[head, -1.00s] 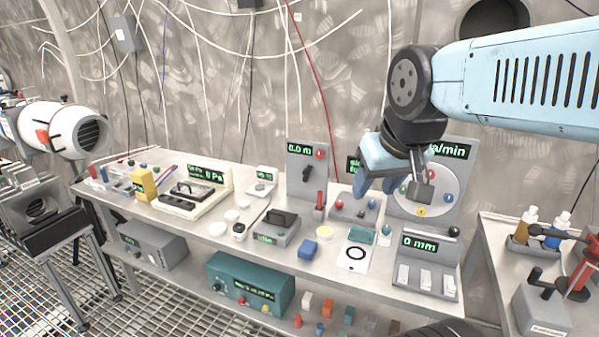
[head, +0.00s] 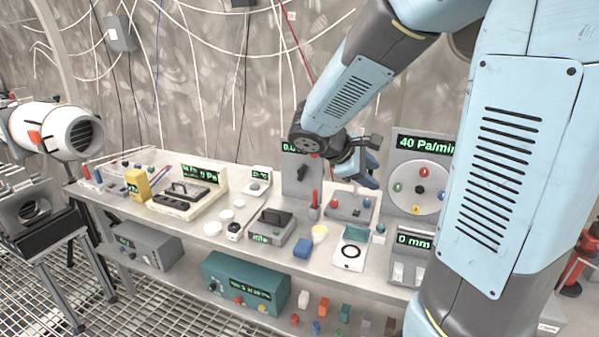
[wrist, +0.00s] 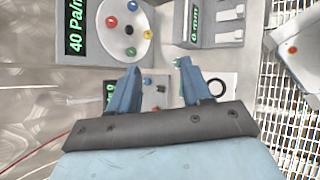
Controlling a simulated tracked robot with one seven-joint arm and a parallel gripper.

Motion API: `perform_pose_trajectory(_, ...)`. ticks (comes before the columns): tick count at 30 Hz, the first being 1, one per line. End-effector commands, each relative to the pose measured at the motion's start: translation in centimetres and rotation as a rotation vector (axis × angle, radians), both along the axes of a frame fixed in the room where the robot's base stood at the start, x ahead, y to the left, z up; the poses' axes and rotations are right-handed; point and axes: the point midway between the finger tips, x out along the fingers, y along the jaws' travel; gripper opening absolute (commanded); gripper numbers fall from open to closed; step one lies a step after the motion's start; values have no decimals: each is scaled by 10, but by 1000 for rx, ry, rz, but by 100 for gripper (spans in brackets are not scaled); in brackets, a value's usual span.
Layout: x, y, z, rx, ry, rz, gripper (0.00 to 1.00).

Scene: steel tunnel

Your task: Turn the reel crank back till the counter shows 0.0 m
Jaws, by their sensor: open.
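A grey upright panel (head: 289,184) stands at the back of the bench, with a black handle on its face. My arm covers its upper right. Part of its green counter (head: 289,147) shows; the start looks like 0.0, but the rest is hidden. Which part is the reel crank I cannot tell for certain. My gripper (head: 371,161) is open and empty, to the right of the panel and above the bench. In the wrist view my gripper (wrist: 160,84) has its fingers spread over a small grey button box (wrist: 155,95); that panel is not clearly seen there.
A dial unit (head: 405,148) reading 40 Pa/min stands to the right. A grey unit (head: 413,240) reading 0 mm is below it. A red upright lever (head: 315,198), a blue block (head: 303,248) and a white card (head: 349,255) are close by. Cables hang behind.

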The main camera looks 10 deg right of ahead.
Motion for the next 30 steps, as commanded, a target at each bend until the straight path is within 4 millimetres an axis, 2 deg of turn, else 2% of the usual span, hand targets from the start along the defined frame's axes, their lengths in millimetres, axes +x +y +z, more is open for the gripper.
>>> perform_pose_trajectory(1,14,2,-6,-59,41,47,49)
perform_pose_trajectory(8,77,15,-26,-333,190,280,49)
perform_pose_trajectory(14,132,44,-53,-566,299,495,49)
perform_pose_trajectory(18,167,73,-78,-728,363,652,49)
perform_pose_trajectory(24,207,121,-118,-929,422,860,49)
perform_pose_trajectory(30,224,153,-145,-1045,444,986,49)
